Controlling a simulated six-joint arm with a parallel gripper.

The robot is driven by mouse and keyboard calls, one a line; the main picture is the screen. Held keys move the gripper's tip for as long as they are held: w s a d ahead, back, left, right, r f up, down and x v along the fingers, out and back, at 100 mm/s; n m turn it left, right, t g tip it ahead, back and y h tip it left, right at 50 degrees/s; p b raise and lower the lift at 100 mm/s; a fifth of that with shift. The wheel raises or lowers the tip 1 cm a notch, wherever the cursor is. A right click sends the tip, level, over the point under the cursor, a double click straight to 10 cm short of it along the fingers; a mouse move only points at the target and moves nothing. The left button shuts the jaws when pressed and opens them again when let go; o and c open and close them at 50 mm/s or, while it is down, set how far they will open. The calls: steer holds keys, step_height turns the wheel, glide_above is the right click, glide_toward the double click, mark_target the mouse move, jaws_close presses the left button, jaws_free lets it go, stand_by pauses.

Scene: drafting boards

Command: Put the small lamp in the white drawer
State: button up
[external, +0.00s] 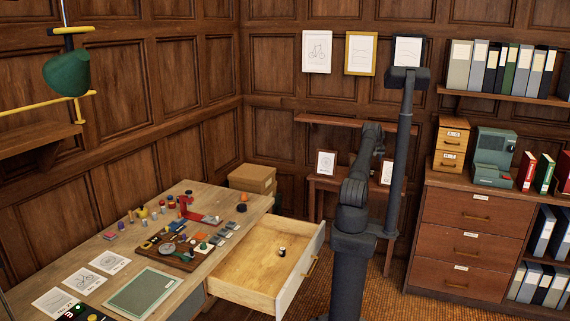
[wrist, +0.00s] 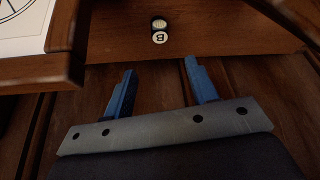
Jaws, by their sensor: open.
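The white drawer (external: 309,270) stands pulled out from the desk in the external view. A small black-and-white object (external: 282,251) sits inside it. I cannot identify the small lamp for certain. A small red upright object (external: 184,203) on the desk might be it, but it is too small to tell. My gripper (wrist: 160,66) is open and empty in the wrist view; in the external view I cannot make it out on my arm. Beyond its fingertips, a small black-and-white piece (wrist: 159,37) with a letter-like mark rests on dark wood.
The wooden desk (external: 238,207) holds a dark tray (external: 160,257), a green mat (external: 145,293), paper sheets and many small items. A large green lampshade (external: 68,72) hangs at upper left. A brown box (external: 252,179) stands behind the desk. A drawer cabinet (external: 470,218) stands at right.

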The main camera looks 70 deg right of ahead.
steer(key=x, duration=0.9)
steer(key=a+x, duration=0.1)
steer(key=x, duration=0.3)
steer(key=shift+d+f, duration=0.15)
steer(key=shift+f, duration=0.35)
jaws_close()
stand_by(0.3)
steer(key=shift+r, duration=0.1)
